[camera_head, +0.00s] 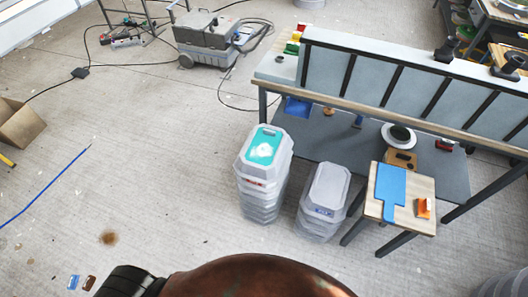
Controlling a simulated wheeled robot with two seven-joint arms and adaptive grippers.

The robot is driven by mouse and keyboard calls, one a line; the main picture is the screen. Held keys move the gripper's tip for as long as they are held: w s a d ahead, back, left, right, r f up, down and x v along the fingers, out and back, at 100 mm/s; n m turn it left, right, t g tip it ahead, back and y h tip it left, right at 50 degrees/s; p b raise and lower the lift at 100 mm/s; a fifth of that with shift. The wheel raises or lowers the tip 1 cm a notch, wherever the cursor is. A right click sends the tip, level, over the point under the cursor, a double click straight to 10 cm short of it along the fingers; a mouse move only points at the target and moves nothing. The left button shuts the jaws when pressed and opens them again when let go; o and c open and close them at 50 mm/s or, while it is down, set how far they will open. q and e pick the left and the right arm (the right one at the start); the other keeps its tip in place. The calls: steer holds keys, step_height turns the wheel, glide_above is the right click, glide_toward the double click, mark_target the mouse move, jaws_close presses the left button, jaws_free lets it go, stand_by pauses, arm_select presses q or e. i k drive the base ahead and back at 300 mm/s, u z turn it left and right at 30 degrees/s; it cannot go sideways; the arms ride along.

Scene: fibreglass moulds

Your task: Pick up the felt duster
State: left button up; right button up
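I cannot tell for sure which thing is the felt duster. A small orange and white block (423,208) lies on the right part of a small wooden-topped stool (428,189). A small red and dark block (444,146) lies on the grey lower shelf of the workbench (330,140). Small blue (73,282) and brown (89,283) pieces lie on the floor at the lower left. Neither of my grippers is in view.
A blue paddle-shaped board (390,185) lies on the stool beside the orange block. Stacked lidded tubs (266,190) and a shorter stack (325,195) stand left of it. A grey machine (205,38) with hoses stands behind. The left-centre floor is mostly clear.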

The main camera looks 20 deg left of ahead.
mark_target(424, 206)
steer(key=k, duration=0.5)
steer(key=z, duration=0.6)
steer(key=i, duration=1.3)
steer(key=u, duration=0.45)
